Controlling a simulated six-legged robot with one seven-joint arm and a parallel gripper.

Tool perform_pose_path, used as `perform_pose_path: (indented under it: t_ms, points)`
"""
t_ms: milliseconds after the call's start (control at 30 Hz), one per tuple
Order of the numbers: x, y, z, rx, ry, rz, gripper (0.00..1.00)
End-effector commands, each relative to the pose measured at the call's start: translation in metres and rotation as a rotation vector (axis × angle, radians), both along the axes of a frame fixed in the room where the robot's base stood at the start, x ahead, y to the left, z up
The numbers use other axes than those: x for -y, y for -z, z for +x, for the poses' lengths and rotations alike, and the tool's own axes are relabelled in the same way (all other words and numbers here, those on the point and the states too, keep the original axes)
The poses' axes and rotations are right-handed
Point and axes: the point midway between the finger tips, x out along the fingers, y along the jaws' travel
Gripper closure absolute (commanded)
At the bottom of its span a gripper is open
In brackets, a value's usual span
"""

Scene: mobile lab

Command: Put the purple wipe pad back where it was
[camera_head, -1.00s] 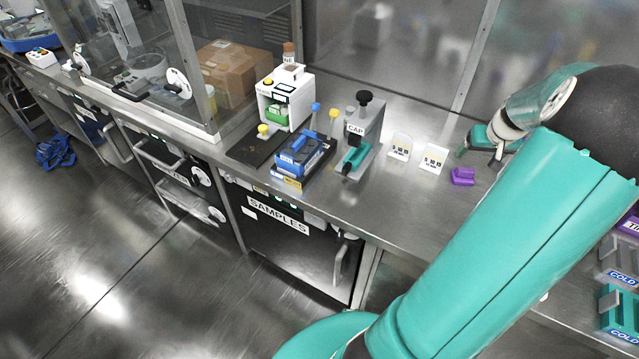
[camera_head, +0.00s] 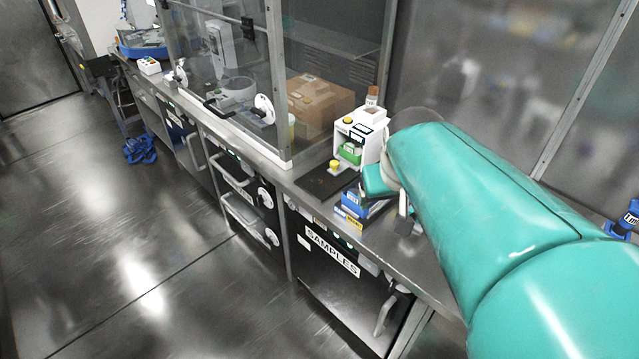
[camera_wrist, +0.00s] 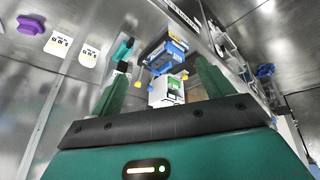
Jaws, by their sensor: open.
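The purple wipe pad (camera_wrist: 31,24) lies on the steel bench at the top left of the wrist view, beside two white cards. In the head view my arm covers that stretch of bench, and the pad is hidden. My gripper (camera_wrist: 161,68) is open, with nothing between its two green fingers; it is well apart from the pad.
White cards (camera_wrist: 88,55), a teal-handled press (camera_wrist: 123,50), a blue rack (camera_head: 352,203) and a white device (camera_head: 352,133) stand along the bench. A glass enclosure (camera_head: 215,90) rises at the left. The floor (camera_head: 120,250) in front is mostly clear.

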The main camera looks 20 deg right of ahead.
Motion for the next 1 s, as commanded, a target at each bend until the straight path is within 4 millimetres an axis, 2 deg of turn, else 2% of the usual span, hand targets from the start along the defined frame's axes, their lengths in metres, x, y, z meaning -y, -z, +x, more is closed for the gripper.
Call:
perform_pose_path:
  t_ms: [33,100,200,333,500,1000]
  points:
    - [-0.022,-0.004,-0.009,0.017,-0.037,0.006,0.20]
    - [-0.046,-0.007,-0.022,0.033,-0.074,0.021,0.20]
    - [-0.075,-0.007,-0.043,0.052,-0.126,0.049,0.20]
    - [-0.100,-0.005,-0.064,0.067,-0.178,0.084,0.20]
    - [-0.111,-0.003,-0.075,0.074,-0.203,0.106,0.20]
    - [-0.111,-0.003,-0.075,0.073,-0.203,0.106,0.20]
